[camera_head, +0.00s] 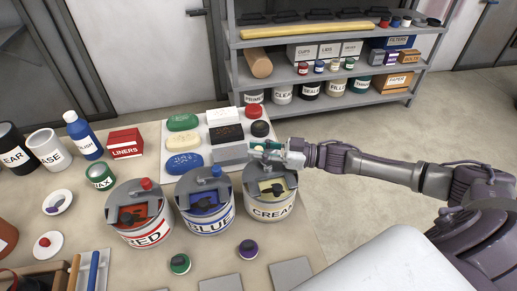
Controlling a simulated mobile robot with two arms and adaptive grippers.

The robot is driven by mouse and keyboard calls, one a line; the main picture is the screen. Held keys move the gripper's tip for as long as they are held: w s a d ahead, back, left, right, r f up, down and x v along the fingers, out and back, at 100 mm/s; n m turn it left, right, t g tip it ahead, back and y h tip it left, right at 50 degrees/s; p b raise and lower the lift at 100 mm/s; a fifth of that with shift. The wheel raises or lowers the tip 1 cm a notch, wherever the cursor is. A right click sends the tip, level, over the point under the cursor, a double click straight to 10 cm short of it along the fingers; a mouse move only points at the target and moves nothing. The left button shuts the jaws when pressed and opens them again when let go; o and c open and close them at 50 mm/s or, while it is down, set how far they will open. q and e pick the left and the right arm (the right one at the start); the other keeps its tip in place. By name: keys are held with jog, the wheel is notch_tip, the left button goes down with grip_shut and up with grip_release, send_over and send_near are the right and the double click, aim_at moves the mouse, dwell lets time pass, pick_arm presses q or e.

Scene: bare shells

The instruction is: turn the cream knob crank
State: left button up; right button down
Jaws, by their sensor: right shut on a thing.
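The can marked CREAM (270,212) stands upright on the table, with a grey lid fitting (268,172) on top and a cream opening. My right gripper (266,151) is over the back of this lid, its arm coming in from the right. It is shut on the crank knob, which the fingers mostly hide. The crank's exact angle cannot be told. My left gripper is out of view.
The BLUE can (207,222) stands close left of the CREAM can, and the RED can (140,235) stands further left. Sponges and brushes lie on a pale mat (168,135) behind. A shelf (335,105) stands beyond the table. Small lids and grey squares lie in front.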

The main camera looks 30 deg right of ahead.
jog(key=shift+a+f+n+g+y+b, duration=0.1)
jog(key=shift+a+n+g+y+b, duration=0.15)
jog(key=shift+n+g+y+b, duration=0.6)
jog(key=shift+s+a+n+g+y+b, duration=0.1)
jog(key=shift+a+n+g+y+b, duration=0.15)
jog(key=shift+n+g+b, duration=0.6)
jog(key=shift+g+p, duration=0.4)
jog(key=shift+g, duration=0.1)
jog(key=c, duration=0.9)
grip_release()
jog(key=shift+c, duration=0.2)
jog(key=v, duration=1.2)
